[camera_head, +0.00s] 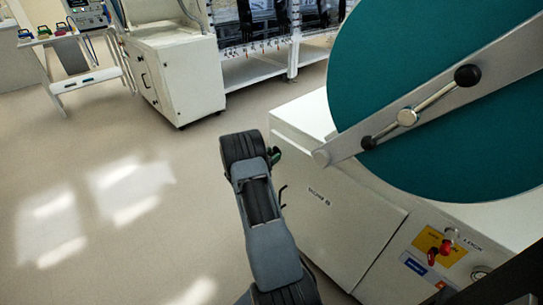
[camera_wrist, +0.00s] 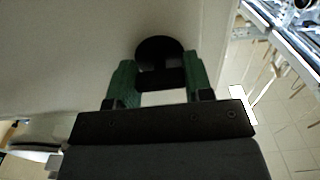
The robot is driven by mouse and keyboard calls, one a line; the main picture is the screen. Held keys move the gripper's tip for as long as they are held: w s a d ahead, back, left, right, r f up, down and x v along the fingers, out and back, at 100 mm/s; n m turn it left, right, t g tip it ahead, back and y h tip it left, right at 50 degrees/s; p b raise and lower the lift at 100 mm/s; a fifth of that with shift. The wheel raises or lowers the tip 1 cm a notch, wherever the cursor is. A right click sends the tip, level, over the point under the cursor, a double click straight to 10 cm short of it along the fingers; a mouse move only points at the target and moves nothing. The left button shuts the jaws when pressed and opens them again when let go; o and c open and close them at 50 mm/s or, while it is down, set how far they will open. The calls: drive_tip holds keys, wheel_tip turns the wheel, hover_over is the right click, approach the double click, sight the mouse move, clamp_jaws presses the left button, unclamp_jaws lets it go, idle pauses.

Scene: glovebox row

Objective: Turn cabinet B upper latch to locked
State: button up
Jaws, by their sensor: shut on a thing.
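My gripper (camera_head: 275,156) is at the left face of the white cabinet (camera_head: 345,225), whose label (camera_head: 319,197) seems to end in B. In the wrist view my gripper (camera_wrist: 156,84) has its two green fingers on either side of a dark latch (camera_wrist: 160,52) with a rounded head, shut on it. The latch stands against the pale cabinet face. In the head view this latch is mostly hidden by my wrist and fingers. A second thin black latch handle (camera_head: 283,195) shows below it. Whether the held latch is locked cannot be told.
A large teal round door (camera_head: 430,90) with a metal bar and black knobs overhangs the cabinet. Another white cabinet (camera_head: 180,75) and a side table (camera_head: 85,77) stand behind. The floor at left is clear.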

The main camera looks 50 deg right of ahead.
drive_tip(key=m+b, duration=0.1)
drive_tip(key=b, duration=0.1)
drive_tip(key=m+b, duration=0.2)
drive_tip(key=shift+f+m, duration=0.25)
drive_tip(key=shift+m, duration=0.05)
drive_tip(key=m+b, duration=0.6)
drive_tip(key=b, duration=0.1)
drive_tip(key=m+b, duration=0.5)
drive_tip(key=b, duration=0.1)
drive_tip(key=shift+m+b, duration=0.3)
drive_tip(key=m+b, duration=0.2)
drive_tip(key=b, duration=0.1)
drive_tip(key=shift+r+m, duration=0.15)
drive_tip(key=shift+m, duration=0.15)
drive_tip(key=shift+r, duration=0.1)
drive_tip(key=o, duration=0.9)
